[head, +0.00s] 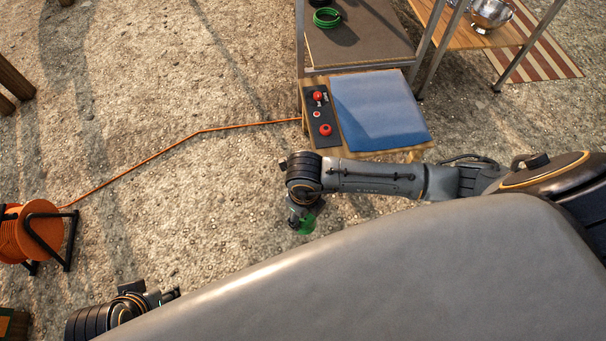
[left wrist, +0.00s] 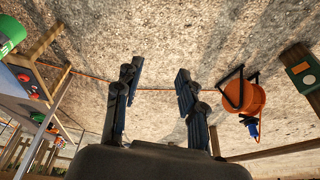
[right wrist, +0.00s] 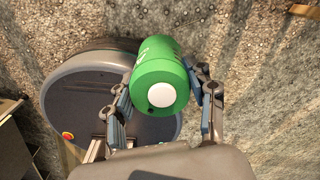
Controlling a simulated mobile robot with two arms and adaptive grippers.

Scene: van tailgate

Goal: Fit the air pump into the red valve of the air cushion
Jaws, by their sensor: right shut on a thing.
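The green air pump (head: 307,226) is a short cylinder. In the right wrist view the pump (right wrist: 160,68) shows a white disc on its near end. My right gripper (right wrist: 165,97) is shut on it, one finger on each side. In the head view the pump is in the air, below and left of the blue air cushion (head: 380,108). Red valve-like parts (head: 325,130) sit on a black strip (head: 321,116) along the cushion's left side; the pump is apart from them. My left gripper (left wrist: 158,78) is open and empty; in the head view it is partly cut off, bottom left.
An orange cable reel (head: 28,232) stands at left, its cable (head: 165,149) running to the cushion's stand. A brown-topped table (head: 362,45) with a green coil (head: 327,17) stands behind. A metal bowl (head: 491,14) is at upper right.

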